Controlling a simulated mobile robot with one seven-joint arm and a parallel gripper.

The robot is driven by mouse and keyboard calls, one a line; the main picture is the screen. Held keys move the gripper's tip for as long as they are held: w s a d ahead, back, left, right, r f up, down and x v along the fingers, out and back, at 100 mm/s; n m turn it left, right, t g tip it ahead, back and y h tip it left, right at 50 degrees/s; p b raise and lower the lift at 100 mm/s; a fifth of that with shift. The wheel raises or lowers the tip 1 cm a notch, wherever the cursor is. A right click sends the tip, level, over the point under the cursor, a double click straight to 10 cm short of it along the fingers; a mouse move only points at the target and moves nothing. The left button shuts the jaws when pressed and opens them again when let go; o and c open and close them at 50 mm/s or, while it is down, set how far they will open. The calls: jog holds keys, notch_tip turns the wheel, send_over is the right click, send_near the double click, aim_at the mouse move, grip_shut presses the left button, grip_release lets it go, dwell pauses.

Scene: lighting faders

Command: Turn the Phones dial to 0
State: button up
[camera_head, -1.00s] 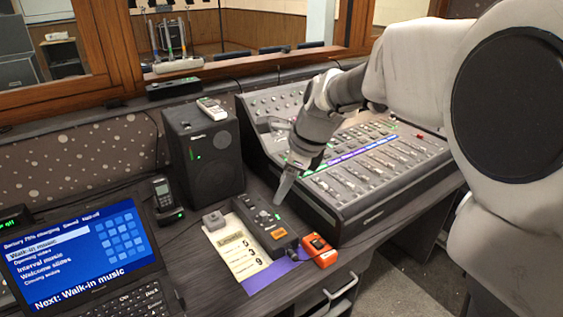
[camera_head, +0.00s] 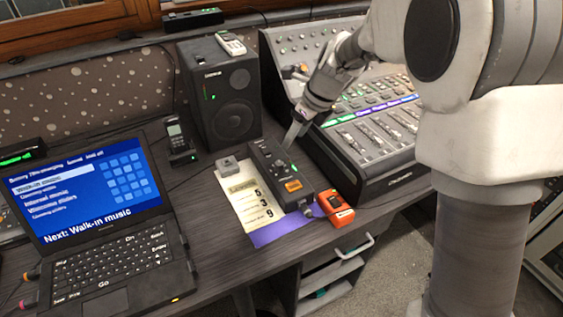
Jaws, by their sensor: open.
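A small black box (camera_head: 296,193) with knobs, a green light and an orange label lies on the desk between the speaker and the mixing console. It may carry the Phones dial, but its lettering and dial pointers are too small to read. My gripper (camera_head: 291,138) reaches down from the upper right. Its fingertips are over or just beside the far right part of the box. I cannot tell whether they touch a knob. The gripper is open, and nothing shows held in it.
The mixing console (camera_head: 392,175) stands close on the right, under my arm. The black speaker (camera_head: 222,95) is behind the box. An orange device (camera_head: 335,208) sits at its near right. A paper sheet (camera_head: 246,207) and the laptop (camera_head: 95,235) are left. Bare desk (camera_head: 205,235) lies between.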

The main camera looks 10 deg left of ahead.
aim_at(280, 163)
jog(key=b+x, duration=0.2)
jog(key=x, duration=1)
jog(key=shift+w+f+b, duration=0.1)
jog(key=shift+f+b, duration=0.15)
jog(key=shift+b, duration=0.1)
grip_shut()
